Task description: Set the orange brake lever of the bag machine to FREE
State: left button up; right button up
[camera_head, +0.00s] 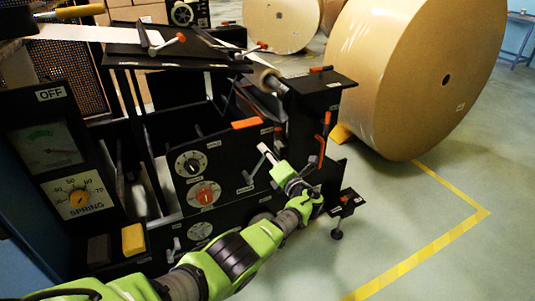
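The black bag machine (228,150) stands in the middle of the view. Several orange or red handles show on it: a flat orange one (245,123) on the front panel's top edge, an upright one (326,122) on the right post, and one (320,69) on top of that post. The labels are too small to read, so I cannot tell which is the brake lever or its setting. My green left arm reaches in from the lower left. Its gripper (272,160) is at the front panel's right side, below and right of the flat orange handle. Its fingers are too small to judge.
A large brown paper roll (415,75) stands on the floor at right, with another roll (282,22) behind. A panel with a gauge and SPRING dial (78,198) is at left. Yellow floor tape (430,250) crosses clear floor at lower right.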

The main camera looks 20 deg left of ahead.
pick_arm(q)
jog(key=shift+r, duration=0.1)
jog(key=v, duration=1.2)
dwell(0.4)
